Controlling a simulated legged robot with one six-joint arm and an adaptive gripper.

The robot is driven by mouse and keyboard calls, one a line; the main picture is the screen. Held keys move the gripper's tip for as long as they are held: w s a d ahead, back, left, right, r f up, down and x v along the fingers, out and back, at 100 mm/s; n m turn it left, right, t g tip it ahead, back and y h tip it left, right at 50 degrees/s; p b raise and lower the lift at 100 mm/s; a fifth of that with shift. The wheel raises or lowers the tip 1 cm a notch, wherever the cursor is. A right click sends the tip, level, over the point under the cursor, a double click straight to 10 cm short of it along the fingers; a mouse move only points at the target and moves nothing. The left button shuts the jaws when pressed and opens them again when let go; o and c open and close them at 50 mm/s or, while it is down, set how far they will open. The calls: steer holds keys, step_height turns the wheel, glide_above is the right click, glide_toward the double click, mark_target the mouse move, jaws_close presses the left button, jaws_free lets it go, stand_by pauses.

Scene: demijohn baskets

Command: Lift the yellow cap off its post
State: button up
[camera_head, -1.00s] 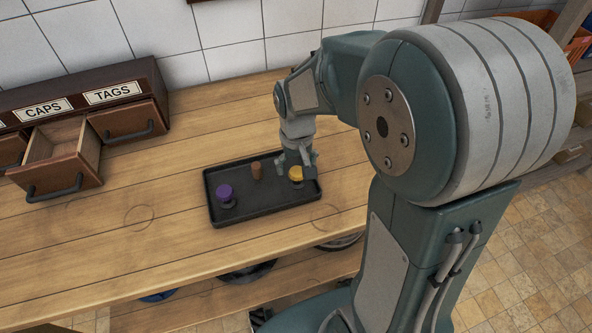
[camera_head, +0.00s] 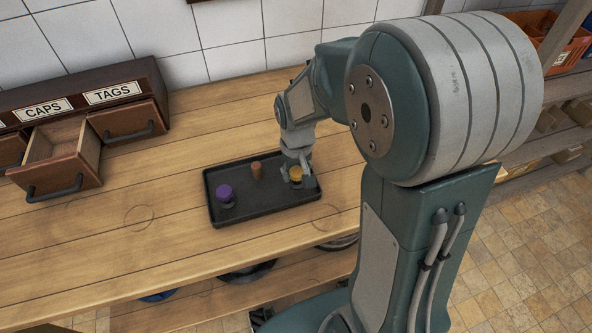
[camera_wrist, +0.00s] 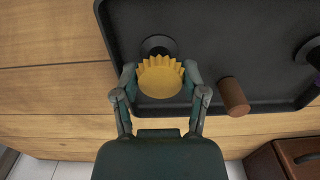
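The yellow cap (camera_head: 296,173) is at the right end of the black tray (camera_head: 262,212). In the wrist view the yellow cap (camera_wrist: 160,80) has a scalloped far edge and sits between the two fingers of my gripper (camera_wrist: 160,72). The fingertips appear to touch it on both sides. My gripper (camera_head: 298,172) reaches down over the tray in the head view. The cap hides most of its post; a dark round base (camera_wrist: 158,43) shows just beyond it. I cannot tell whether the cap is clear of the post.
A brown peg (camera_head: 257,172) stands bare in the tray, left of the yellow cap. A purple cap (camera_head: 224,191) is on a post at the tray's left end. A wooden drawer unit (camera_head: 82,95) stands at the back left, with an open drawer (camera_head: 60,160). The tabletop around the tray is clear.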

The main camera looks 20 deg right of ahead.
mark_target(297, 172)
steer(key=shift+c, duration=0.4)
steer(key=shift+r, duration=2.05)
steer(key=shift+s+f, duration=0.1)
